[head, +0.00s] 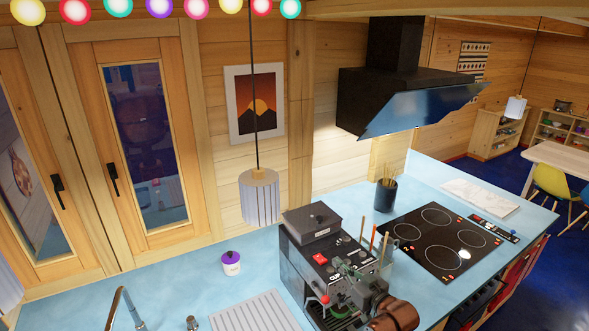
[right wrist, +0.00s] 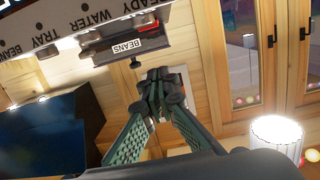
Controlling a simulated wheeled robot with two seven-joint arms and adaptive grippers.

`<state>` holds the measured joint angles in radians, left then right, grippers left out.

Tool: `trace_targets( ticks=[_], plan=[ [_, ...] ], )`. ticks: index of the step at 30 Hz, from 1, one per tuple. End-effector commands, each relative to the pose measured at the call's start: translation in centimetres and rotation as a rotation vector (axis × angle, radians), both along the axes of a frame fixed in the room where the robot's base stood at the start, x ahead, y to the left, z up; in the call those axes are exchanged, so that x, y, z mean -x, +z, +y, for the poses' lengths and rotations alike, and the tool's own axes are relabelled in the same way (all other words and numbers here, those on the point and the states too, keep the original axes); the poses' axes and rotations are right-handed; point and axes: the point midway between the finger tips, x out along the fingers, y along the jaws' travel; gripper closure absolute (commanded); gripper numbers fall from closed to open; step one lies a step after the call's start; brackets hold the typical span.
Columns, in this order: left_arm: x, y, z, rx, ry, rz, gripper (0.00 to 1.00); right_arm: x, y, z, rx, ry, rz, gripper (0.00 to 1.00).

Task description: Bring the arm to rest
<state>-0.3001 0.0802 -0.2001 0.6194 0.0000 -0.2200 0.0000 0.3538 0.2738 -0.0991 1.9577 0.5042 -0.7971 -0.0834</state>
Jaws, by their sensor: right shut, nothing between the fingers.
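My right gripper (head: 345,268) is in front of the black coffee machine (head: 296,262) in the head view. In the right wrist view my right gripper (right wrist: 162,90) has its two green-padded fingers brought together at the tips, with nothing between them. The machine's labelled panel (right wrist: 100,28) fills the top left of that view, close beyond the fingertips. I cannot tell whether the fingers touch the machine. My left gripper is not in view.
A blue counter (head: 185,285) carries a ribbed drain area (head: 255,312), a purple-lidded jar (head: 230,263), a utensil pot (head: 385,194) and a black hob (head: 440,240). A pendant lamp (head: 260,200) hangs left of the machine. A range hood (head: 400,95) overhangs the hob.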

Motion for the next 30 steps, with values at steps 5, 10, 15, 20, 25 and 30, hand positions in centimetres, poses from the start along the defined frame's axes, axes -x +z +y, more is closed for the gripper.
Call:
trace_targets(
  ticks=[5,10,15,20,25,30],
  plan=[
    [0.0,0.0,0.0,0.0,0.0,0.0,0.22,5.5,-8.8,-2.4,0.064,-0.053,0.175,1.0],
    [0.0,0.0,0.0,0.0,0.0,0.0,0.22,13.7,-17.7,-5.7,0.139,-0.13,0.393,1.0],
    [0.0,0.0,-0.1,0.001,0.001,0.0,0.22,23.5,-24.4,-9.2,0.208,-0.218,0.614,1.0],
    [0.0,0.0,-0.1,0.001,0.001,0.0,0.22,31.7,-27.9,-11.8,0.252,-0.292,0.785,1.0],
    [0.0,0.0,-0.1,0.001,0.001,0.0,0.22,37.8,-29.6,-13.5,0.283,-0.348,0.906,1.0],
    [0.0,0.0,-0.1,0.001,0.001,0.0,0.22,42.7,-30.3,-14.7,0.305,-0.396,1.003,1.0]
  ],
)
